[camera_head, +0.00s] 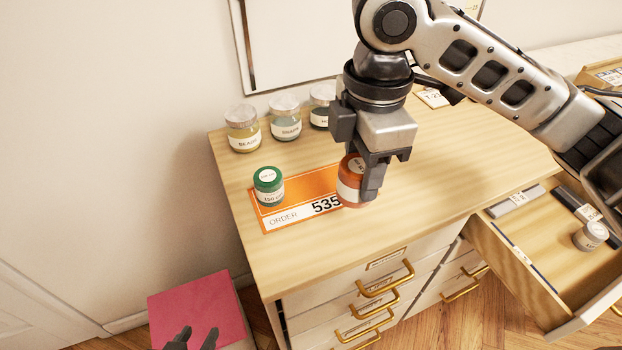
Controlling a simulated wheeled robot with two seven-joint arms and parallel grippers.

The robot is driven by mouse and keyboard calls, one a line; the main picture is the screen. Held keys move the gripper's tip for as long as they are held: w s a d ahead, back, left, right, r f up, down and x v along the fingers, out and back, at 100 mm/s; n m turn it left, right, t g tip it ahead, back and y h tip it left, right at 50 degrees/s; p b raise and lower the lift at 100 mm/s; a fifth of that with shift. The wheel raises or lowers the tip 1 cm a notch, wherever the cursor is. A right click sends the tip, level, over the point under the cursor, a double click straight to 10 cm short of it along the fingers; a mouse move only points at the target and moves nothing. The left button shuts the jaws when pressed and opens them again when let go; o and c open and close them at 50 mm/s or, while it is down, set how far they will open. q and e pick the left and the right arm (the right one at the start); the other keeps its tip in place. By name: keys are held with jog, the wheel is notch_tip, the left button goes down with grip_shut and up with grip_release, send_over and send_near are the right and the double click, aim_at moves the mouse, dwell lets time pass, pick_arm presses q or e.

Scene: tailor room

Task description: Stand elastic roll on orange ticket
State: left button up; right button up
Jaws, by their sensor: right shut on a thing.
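An orange ticket (300,188) marked ORDER and 535 lies flat on the wooden cabinet top. A green roll (268,184) with a white label stands upright on its left part. My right gripper (368,192) points down, shut on an orange-brown roll (350,183) with a white label. This roll is upright at the ticket's right end; its base is partly hidden, so I cannot tell whether it touches the ticket. I cannot read which roll is elastic. My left gripper (197,340) is low at the bottom left, its dark fingers apart and empty.
Several lidded jars (285,117) stand along the back edge by the wall. A pink box (195,306) stands below left. The cabinet top's front right is clear.

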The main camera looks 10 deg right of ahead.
jog(key=n, duration=0.1)
jog(key=r+n, duration=0.1)
jog(key=n, duration=0.1)
jog(key=shift+s+a+r+n, duration=0.3)
jog(key=shift+a+r, duration=0.05)
jog(key=shift+r+n, duration=0.1)
jog(key=shift+n, duration=0.3)
jog(key=w+a+f, duration=0.1)
jog(key=w+f, duration=0.2)
jog(key=w, duration=0.1)
jog(key=w+a+f, duration=0.1)
jog(key=w+f, duration=0.2)
jog(key=w, duration=0.1)
jog(key=w+a+f, duration=0.1)
jog(key=w+f, duration=0.2)
jog(key=w, duration=0.2)
jog(key=shift+w+f, duration=0.1)
jog(key=shift+f, duration=0.1)
jog(key=shift+w+f+p, duration=0.2)
jog(key=shift+f+p, duration=0.25)
jog(key=shift+f, duration=1.35)
jog(key=shift+f, duration=0.1)
jog(key=o, duration=1)
